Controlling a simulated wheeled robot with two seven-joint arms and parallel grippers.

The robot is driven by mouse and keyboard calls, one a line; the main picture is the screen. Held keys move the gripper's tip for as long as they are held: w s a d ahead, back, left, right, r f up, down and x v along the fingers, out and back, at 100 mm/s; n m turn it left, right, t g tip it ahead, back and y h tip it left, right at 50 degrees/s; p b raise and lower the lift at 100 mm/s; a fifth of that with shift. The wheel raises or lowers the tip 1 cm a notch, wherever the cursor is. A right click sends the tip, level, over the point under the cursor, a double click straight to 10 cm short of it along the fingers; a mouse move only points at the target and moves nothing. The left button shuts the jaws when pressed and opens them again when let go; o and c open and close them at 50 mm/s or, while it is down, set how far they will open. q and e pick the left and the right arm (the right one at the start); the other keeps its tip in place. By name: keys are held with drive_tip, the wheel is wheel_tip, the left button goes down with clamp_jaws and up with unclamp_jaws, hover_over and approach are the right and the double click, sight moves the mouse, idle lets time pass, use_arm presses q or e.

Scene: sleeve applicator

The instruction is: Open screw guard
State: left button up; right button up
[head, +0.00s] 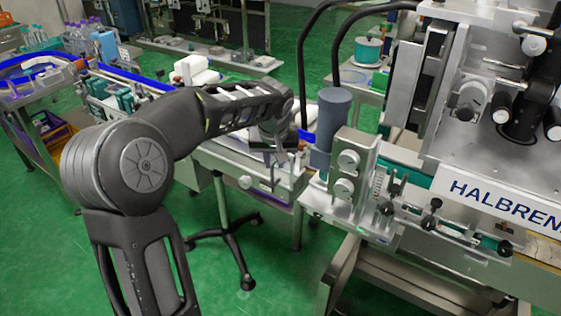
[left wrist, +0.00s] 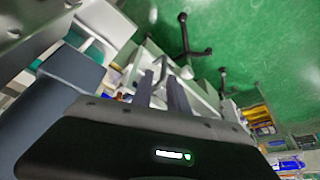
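My left gripper (head: 277,182) hangs beside the sleeve applicator's left end, to the left of a dark blue-grey cylinder (head: 334,115). In the left wrist view its two dark fingers (left wrist: 160,85) stand a little apart with nothing between them, and the gripper touches nothing that I can make out. The cylinder shows large and close at the left of that view (left wrist: 50,110). A metal block with round knobs (head: 350,165) stands just right of the cylinder. I cannot tell which part is the screw guard. My right gripper is not in view.
The applicator's body (head: 480,150) with its HALBREN label fills the right. Several black knobs (head: 433,203) stick out along its front rail. A conveyor (head: 135,75) runs at the back left. The green floor (head: 235,270) is clear around a black stand foot (head: 225,240).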

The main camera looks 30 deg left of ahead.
sight(272, 168)
use_arm(q)
drive_tip(key=shift+s+a+r, duration=0.1)
drive_tip(key=shift+a+r, duration=0.25)
drive_tip(key=shift+r, duration=0.15)
drive_tip(key=shift+f, duration=0.15)
drive_tip(key=p+x, duration=0.1)
drive_tip(key=x, duration=0.6)
drive_tip(key=shift+a+f, duration=0.15)
drive_tip(key=shift+f, duration=0.15)
drive_tip(key=shift+c, duration=0.6)
clamp_jaws()
idle(0.4)
